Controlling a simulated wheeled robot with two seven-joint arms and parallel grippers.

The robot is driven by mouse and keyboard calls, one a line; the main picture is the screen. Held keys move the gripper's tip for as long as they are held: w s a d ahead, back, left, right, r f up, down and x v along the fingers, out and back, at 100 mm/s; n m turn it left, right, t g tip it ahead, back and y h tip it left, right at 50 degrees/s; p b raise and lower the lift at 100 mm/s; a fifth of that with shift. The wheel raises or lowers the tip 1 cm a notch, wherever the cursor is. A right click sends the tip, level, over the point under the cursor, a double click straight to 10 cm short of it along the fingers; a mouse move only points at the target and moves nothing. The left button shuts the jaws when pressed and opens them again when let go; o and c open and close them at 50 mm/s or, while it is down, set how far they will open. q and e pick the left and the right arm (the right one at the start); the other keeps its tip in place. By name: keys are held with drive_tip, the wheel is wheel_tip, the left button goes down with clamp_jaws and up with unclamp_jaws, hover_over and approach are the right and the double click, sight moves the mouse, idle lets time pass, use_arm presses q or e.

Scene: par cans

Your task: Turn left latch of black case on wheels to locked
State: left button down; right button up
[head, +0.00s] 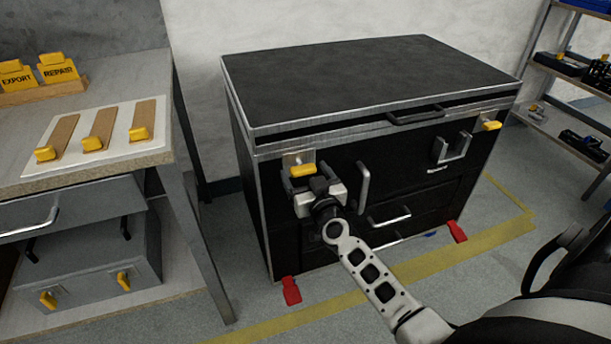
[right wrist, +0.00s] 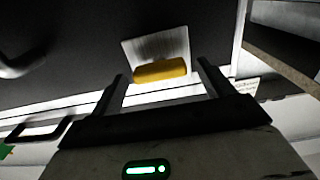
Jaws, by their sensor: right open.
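The black case (head: 370,75) with metal edges stands at the centre of the head view. A dark gap shows under its lid along the front. Its left latch (head: 303,170) has a yellow handle lying roughly level, below a metal plate. My right gripper (head: 309,177) is open at this latch, partly covering the area below it. In the right wrist view the yellow handle (right wrist: 160,71) lies crosswise between the two open fingers (right wrist: 161,68); I cannot tell if they touch it. The right latch (head: 491,125) also has a yellow handle. My left gripper is out of view.
A workbench (head: 90,185) with yellow-handled slots and drawers stands at the left. Shelving (head: 560,120) stands at the right. The case front carries handles (head: 389,216), and red wheel pedals (head: 291,291) show at its foot. Yellow tape marks the floor.

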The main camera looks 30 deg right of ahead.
drive_tip(key=shift+w+d, duration=0.1)
drive_tip(key=shift+w, duration=0.2)
drive_tip(key=c, duration=1)
